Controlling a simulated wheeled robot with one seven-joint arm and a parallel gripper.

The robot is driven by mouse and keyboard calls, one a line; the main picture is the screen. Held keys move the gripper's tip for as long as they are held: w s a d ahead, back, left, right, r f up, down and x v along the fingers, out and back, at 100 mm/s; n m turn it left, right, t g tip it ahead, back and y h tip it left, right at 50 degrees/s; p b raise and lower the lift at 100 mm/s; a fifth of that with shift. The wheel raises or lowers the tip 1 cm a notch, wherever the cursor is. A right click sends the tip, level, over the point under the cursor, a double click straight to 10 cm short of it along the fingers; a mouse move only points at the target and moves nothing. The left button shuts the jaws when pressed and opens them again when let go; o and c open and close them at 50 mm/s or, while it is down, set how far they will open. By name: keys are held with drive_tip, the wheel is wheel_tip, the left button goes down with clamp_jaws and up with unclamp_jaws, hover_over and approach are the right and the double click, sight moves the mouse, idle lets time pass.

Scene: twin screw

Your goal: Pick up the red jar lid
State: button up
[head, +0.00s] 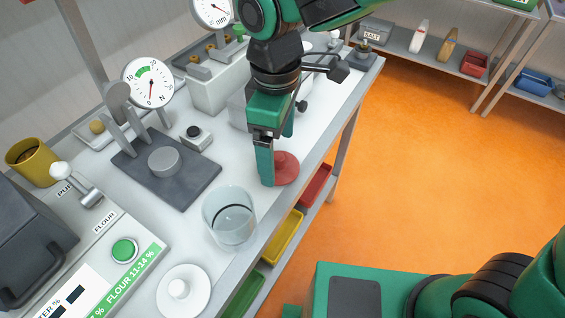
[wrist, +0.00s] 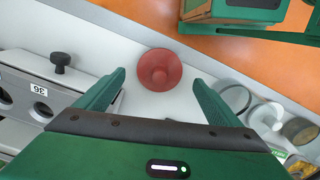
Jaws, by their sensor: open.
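The red jar lid (head: 285,168) is a round disc with a central knob, lying on the white bench near its front edge. In the head view my gripper (head: 277,158) points down right at the lid, and one finger hides part of it. In the wrist view the lid (wrist: 159,70) shows whole, ahead of and between the fingertips of my gripper (wrist: 160,80). My gripper is open, with nothing between its fingers. Whether a finger touches the lid or the bench I cannot tell.
A clear glass jar (head: 230,218) stands close to the lid, towards the camera. A dark plate with a grey disc (head: 163,161) is to the left. Coloured bins (head: 283,240) sit on a shelf below the bench edge.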

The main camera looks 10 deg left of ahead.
sight(278, 156)
drive_tip(key=shift+f, duration=1.65)
drive_tip(key=c, duration=1.1)
drive_tip(key=shift+c, duration=0.2)
drive_tip(key=shift+r, duration=0.15)
